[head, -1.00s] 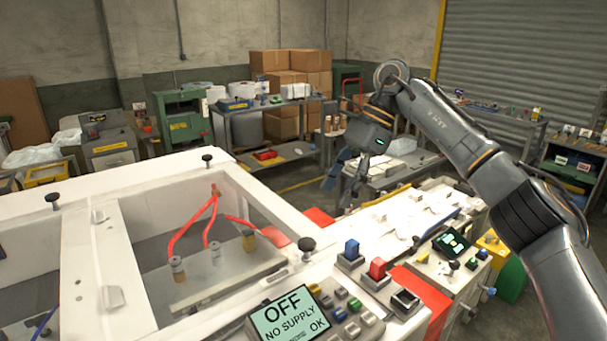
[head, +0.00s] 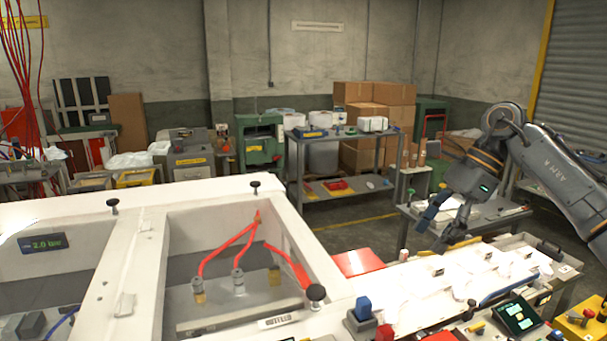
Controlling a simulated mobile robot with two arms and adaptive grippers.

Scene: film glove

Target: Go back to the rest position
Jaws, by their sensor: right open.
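My right gripper (head: 444,228) hangs from the dark grey arm that comes in from the right edge. Its two fingers point down and are apart, with nothing seen between them. It is above the far side of the white worktop (head: 405,288), in front of the back tables. My left gripper is not in this view.
A white glove-box-like frame (head: 130,215) with clear panels and red hoses (head: 230,248) fills the lower left. A blue button (head: 362,308), a red button (head: 384,332) and a control panel (head: 517,317) stand at the lower right. Shelves, cartons (head: 375,110) and machines line the back wall.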

